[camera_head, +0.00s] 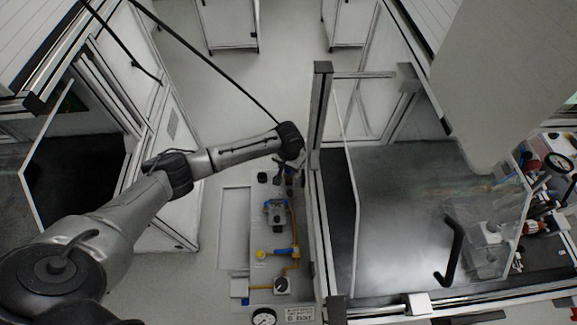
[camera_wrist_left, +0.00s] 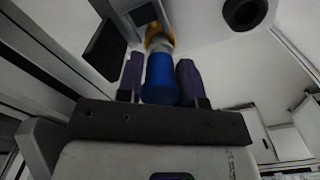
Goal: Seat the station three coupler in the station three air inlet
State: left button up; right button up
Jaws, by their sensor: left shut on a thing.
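My left gripper (camera_head: 287,176) hangs over the upper end of a narrow pneumatic panel (camera_head: 258,225) in the head view. In the left wrist view its two dark purple fingers (camera_wrist_left: 160,78) are shut on a blue cylindrical coupler (camera_wrist_left: 161,88). Beyond the coupler's far end are a pale metal part and a yellow-orange part (camera_wrist_left: 156,38), in line with it. I cannot tell whether the coupler touches or sits in them. The station three air inlet cannot be told apart in the head view, where the arm and gripper cover that spot. My right gripper is not in view.
The panel carries a blue-grey valve unit (camera_head: 275,211), a yellow knob (camera_head: 261,254) and a gauge (camera_head: 264,317). A framed glass enclosure (camera_head: 318,130) stands close on the right. A white cabinet (camera_head: 170,190) is on the left. A black cable (camera_head: 215,68) crosses above the floor.

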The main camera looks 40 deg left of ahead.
pick_arm(q)
jog(key=shift+f, duration=0.55)
dwell(0.4)
jog(key=o, duration=1)
jog(key=shift+o, duration=0.2)
notch_tip(320, 180, up, 12)
jog(key=p, duration=0.2)
jog(key=shift+f+p, duration=0.1)
jog(key=shift+p, duration=0.3)
notch_tip(320, 180, up, 2)
